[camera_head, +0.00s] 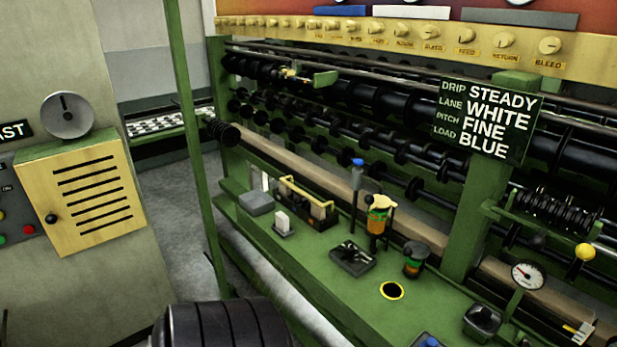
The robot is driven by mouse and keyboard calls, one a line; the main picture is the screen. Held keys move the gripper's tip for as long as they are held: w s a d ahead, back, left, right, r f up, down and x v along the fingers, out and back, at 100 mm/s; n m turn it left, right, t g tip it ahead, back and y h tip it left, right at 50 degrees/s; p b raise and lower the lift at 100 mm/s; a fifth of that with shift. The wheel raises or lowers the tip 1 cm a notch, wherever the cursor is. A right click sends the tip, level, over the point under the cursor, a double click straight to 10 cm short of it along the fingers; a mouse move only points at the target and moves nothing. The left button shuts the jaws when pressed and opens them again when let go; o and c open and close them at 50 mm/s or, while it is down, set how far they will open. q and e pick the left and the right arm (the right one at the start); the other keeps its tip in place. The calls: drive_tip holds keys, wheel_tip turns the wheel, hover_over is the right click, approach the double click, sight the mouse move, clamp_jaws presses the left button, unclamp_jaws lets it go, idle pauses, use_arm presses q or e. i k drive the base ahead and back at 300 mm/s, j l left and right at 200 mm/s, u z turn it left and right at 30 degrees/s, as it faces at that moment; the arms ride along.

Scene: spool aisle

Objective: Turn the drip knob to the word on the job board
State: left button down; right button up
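The job board (487,120) is a dark sign on the green frame at the right. It reads DRIP STEADY, LANE WHITE, PITCH FINE, LOAD BLUE. I cannot tell for certain which knob is the drip knob. A cream panel at the top has a row of knobs; its right end has a knob marked BLEED (550,46) and one marked RETURN (504,40). The labels farther left are too small to read surely. An orange and green fitting with a yellow top (378,214) stands on the green bench. Neither of my grippers is in view.
A cream cabinet with a slotted door (96,196) stands at left. Grey floor (175,210) lies between.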

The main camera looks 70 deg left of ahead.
sight(349, 249)
drive_tip(key=u, duration=1.8)
